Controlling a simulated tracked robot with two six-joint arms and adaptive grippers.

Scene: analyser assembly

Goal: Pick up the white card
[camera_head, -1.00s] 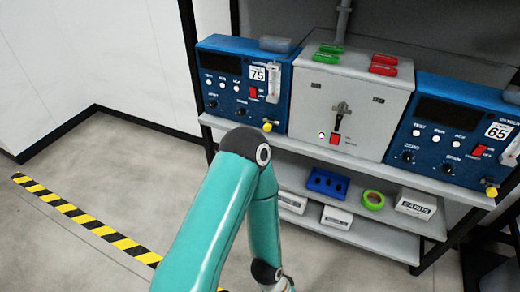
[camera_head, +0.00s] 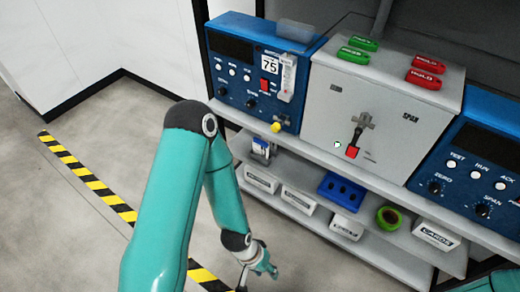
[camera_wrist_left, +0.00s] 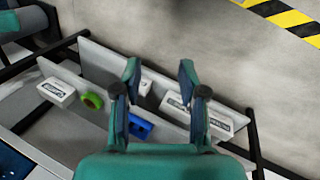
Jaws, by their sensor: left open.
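I cannot single out a loose white card in either view. A white box marked CARDS (camera_head: 436,234) sits at the right end of the lower shelf; a white box at the shelf's left in the wrist view (camera_wrist_left: 57,91) appears to be the same one. My left gripper (camera_wrist_left: 160,72) is open and empty in the wrist view, its two fingers apart above the lower shelf's contents. My right gripper is not in view.
The lower shelf also holds white boxes (camera_head: 299,199), a blue holed block (camera_head: 340,186) and green tape (camera_head: 388,218). Above stand a grey cabinet (camera_head: 378,115) with red and green tags and blue analysers (camera_head: 237,85). A striped floor line (camera_head: 92,181) runs at left; floor there is clear.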

